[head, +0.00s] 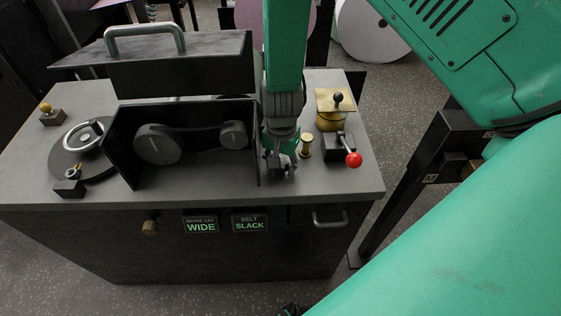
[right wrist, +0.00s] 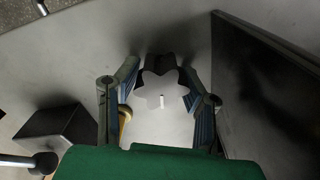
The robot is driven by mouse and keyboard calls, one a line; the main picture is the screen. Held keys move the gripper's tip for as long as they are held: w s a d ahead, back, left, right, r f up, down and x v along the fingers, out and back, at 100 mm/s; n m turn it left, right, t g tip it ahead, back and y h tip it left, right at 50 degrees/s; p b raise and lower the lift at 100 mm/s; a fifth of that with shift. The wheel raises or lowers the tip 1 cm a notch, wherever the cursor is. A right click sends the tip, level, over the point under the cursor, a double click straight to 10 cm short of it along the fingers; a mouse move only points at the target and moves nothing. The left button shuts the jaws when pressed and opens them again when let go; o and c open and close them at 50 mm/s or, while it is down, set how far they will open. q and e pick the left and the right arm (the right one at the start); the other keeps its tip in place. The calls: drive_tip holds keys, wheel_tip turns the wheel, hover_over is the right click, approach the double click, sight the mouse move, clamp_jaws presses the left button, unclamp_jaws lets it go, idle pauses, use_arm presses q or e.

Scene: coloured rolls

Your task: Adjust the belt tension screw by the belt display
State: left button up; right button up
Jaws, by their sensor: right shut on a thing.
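The belt display (head: 250,222) on the front of the machine reads "BELT SLACK". A star-shaped grey knob with a small white mark, seemingly the belt tension screw (right wrist: 162,92), sits between the two fingers of my right gripper (right wrist: 160,108) in the right wrist view. In the head view my right gripper (head: 280,167) points down at the machine top, just right of the open belt housing, and mostly hides the knob. It is shut on the knob. The belt (head: 190,129) runs around two grey pulleys inside the housing. My left gripper is not in view.
The black housing wall (right wrist: 265,85) stands close beside my right gripper. A brass post (head: 306,145) and a red-ball lever (head: 353,159) are to its right. A brake gap display (head: 200,224) reads "WIDE", with a brass knob (head: 150,227) left of it.

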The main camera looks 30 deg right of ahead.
drive_tip(key=o, duration=0.8)
drive_tip(key=shift+r, duration=0.1)
drive_tip(key=shift+o, duration=0.3)
drive_tip(key=shift+a, duration=0.1)
drive_tip(key=shift+r, duration=0.15)
wheel_tip(320, 180, up, 12)
drive_tip(key=shift+f, duration=0.2)
